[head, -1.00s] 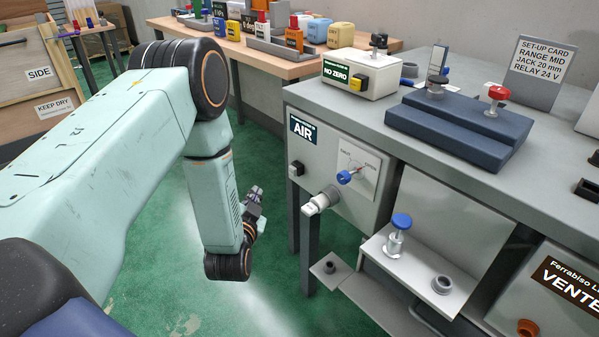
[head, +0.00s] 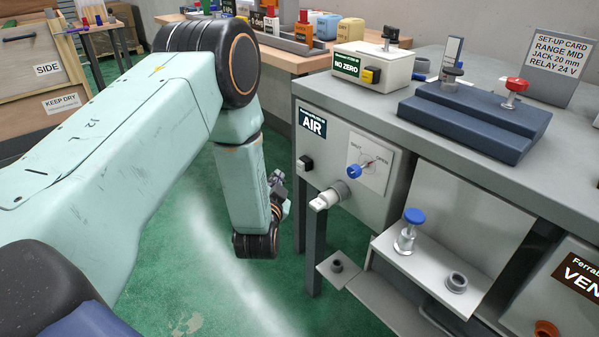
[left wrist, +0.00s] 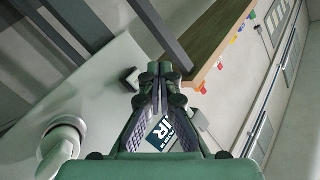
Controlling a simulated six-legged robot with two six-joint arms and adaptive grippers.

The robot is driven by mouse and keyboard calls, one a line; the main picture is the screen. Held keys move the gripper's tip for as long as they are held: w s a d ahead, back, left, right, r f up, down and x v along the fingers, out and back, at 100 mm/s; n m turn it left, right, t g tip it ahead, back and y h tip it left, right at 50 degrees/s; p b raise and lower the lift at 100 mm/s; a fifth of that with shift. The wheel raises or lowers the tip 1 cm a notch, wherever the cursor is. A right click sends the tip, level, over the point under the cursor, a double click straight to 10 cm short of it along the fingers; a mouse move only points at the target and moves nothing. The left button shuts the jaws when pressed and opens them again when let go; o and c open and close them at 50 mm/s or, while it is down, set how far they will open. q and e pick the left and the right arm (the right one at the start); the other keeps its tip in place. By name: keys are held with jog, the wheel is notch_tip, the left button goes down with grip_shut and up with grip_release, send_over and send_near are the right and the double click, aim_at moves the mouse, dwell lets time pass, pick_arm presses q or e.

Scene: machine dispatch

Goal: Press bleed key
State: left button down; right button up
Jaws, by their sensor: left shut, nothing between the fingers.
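The AIR box (head: 340,200) hangs under the grey bench's left end. A small black key (head: 305,164) stands out from its left front; I take it as the bleed key, though no label for it is readable. In the left wrist view the black key (left wrist: 130,78) shows just left of the fingertips, apart from them as far as I can see. My left gripper (head: 278,187) is shut and empty, left of and slightly below the key. In the left wrist view its closed fingertips (left wrist: 160,68) point toward the panel side. My right gripper is not in view.
A white nozzle (head: 326,200) juts out below the key, near my gripper. A blue valve knob (head: 354,171) sits right of it. A blue-capped fitting (head: 408,232) stands on a lower shelf. A wooden table (head: 285,62) is behind. Green floor lies open below my arm.

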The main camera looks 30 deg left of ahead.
aim_at(301, 166)
pick_arm(q)
jog(key=shift+w+d+b, duration=0.2)
jog(key=shift+w+d, duration=0.15)
jog(key=shift+w, duration=0.5)
jog(key=shift+w+d+b, duration=0.2)
jog(key=shift+w+d, duration=0.1)
jog(key=shift+w, duration=0.55)
jog(key=shift+w+d, duration=0.15)
jog(key=shift+w, duration=0.2)
jog(key=shift+w+d, duration=0.2)
jog(key=shift+w, duration=0.3)
dwell(1.1)
jog(key=shift+s, duration=0.1)
jog(key=shift+s+a+p, duration=0.35)
jog(key=shift+s+p, duration=0.1)
jog(key=shift+s, duration=0.35)
